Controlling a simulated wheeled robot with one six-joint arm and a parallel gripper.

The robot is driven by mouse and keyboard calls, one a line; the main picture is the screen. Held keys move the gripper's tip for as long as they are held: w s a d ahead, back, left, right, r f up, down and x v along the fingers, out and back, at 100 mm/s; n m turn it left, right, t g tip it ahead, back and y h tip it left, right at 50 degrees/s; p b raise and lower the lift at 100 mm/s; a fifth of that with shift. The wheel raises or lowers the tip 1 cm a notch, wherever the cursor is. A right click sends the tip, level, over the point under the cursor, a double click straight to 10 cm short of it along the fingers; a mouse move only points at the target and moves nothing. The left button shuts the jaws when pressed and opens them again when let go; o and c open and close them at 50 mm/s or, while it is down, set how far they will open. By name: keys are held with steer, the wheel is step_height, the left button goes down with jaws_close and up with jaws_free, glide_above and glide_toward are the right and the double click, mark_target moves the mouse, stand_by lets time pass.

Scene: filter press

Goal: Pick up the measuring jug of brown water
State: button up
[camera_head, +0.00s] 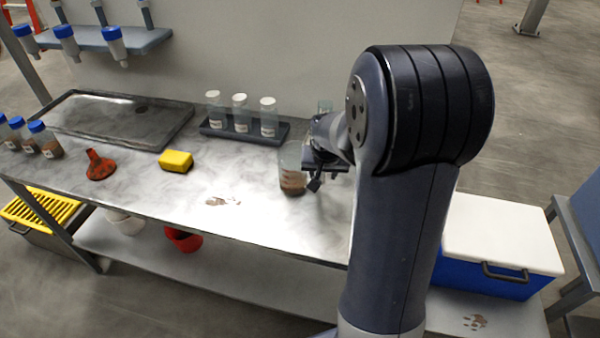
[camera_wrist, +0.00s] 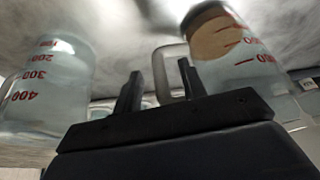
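The measuring jug of brown water (camera_head: 292,170) stands on the bench, a clear jug with brown liquid in its lower part. In the wrist view the jug (camera_wrist: 248,65) is at the right, with red marks and a brown patch. Its clear handle (camera_wrist: 160,72) shows between my two fingers; I cannot tell whether it is within their reach. My gripper (camera_head: 314,176) is just right of the jug in the head view. In the wrist view my gripper (camera_wrist: 158,72) is open, its fingers apart and not closed on anything.
Another clear jug with red marks (camera_wrist: 48,85) is at the left of the wrist view. A rack of white-capped bottles (camera_head: 241,128) stands behind. The front bench middle is mostly clear.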

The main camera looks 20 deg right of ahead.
steer(key=shift+x, duration=0.85)
jaws_close()
